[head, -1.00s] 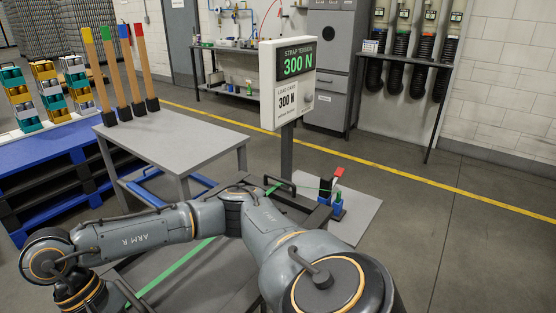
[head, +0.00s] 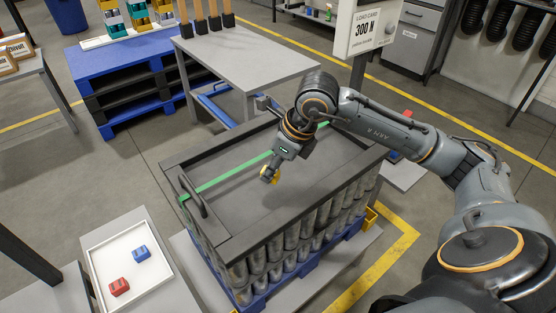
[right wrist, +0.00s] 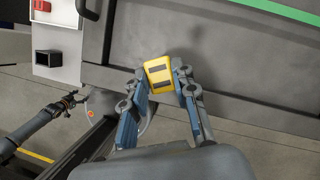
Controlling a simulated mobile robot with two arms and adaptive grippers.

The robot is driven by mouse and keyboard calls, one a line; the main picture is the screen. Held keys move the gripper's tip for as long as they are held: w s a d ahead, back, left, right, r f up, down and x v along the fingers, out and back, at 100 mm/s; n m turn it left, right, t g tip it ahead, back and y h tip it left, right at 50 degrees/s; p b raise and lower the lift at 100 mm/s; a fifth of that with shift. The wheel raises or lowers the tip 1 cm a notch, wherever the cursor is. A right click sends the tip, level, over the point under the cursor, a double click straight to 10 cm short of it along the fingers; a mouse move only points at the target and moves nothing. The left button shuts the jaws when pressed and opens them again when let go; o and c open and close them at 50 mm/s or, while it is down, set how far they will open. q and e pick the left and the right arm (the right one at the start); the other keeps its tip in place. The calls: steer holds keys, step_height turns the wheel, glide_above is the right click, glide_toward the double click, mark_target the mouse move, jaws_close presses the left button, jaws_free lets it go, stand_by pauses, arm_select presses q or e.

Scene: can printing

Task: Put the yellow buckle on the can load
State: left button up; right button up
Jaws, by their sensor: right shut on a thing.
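My right gripper (head: 271,170) is shut on the yellow buckle (head: 269,174) and holds it over the grey top of the can load (head: 225,165). In the right wrist view the buckle (right wrist: 158,74) sits between the two fingertips, its dark-slotted face showing. I cannot tell whether it touches the top. The green strap (head: 230,175) runs across the load beyond the buckle. Rows of cans (head: 262,275) show under the top frame. What looks like my left arm (right wrist: 40,120) is at the lower left of the right wrist view; its jaws are unclear.
A white tray (head: 98,252) at the lower left holds a red buckle (head: 119,287) and a blue buckle (head: 140,252). Raised rims and a handle (head: 192,196) border the load top. A grey table (head: 250,55) and the load-card sign (head: 366,28) stand behind.

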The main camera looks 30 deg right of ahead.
steer(key=w+d+f+m+p, duration=0.1)
steer(key=w+d+f+m, duration=0.1)
steer(key=w+d, duration=0.1)
steer(key=w+d+f+m+h+p, duration=0.1)
steer(key=w+d+f+m, duration=0.1)
steer(key=w+d+f, duration=0.1)
steer(key=w+d+f+m+h+p, duration=0.1)
steer(key=w+d+f, duration=0.1)
steer(key=w+d, duration=0.2)
steer(key=shift+w+d+f+m, duration=0.15)
steer(key=shift+w+m, duration=0.25)
steer(key=shift+w, duration=1)
step_height(320, 180, down, 3)
steer(key=shift+w+d+r+p, duration=0.1)
steer(key=shift+w+d+p, duration=0.05)
steer(key=shift+p, duration=0.65)
steer(key=shift+f, duration=0.35)
steer(key=shift+f+t, duration=0.1)
steer(key=shift+t, duration=0.2)
